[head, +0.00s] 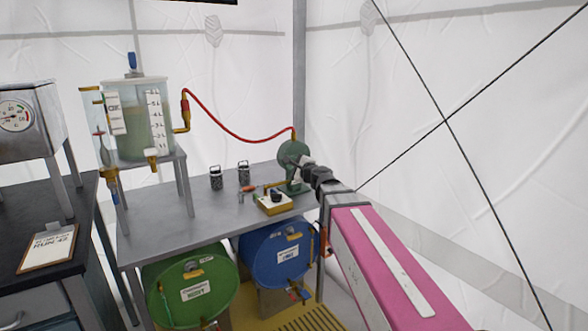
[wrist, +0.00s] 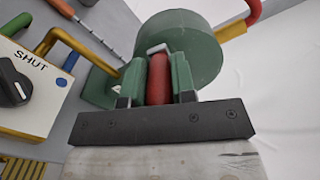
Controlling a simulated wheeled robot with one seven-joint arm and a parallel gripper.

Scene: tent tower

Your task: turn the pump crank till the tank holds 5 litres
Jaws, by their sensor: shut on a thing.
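The pump (head: 292,156) is a green round housing at the back right of the grey bench; it fills the upper middle of the wrist view (wrist: 185,45). My gripper (wrist: 159,85) is shut on the red crank handle (wrist: 159,78), which sits between its two fingers. In the head view my arm hides most of the crank. The clear tank (head: 137,125) stands on a raised stand at the left, with a white scale strip (head: 156,120) on its front. Its contents look greenish, but the level is too small to read surely. A red hose (head: 235,135) runs from tank to pump.
Two dark canisters (head: 216,178) stand behind. Green (head: 190,289) and blue (head: 279,258) drums lie under the bench. A gauge box (head: 22,120) is far left.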

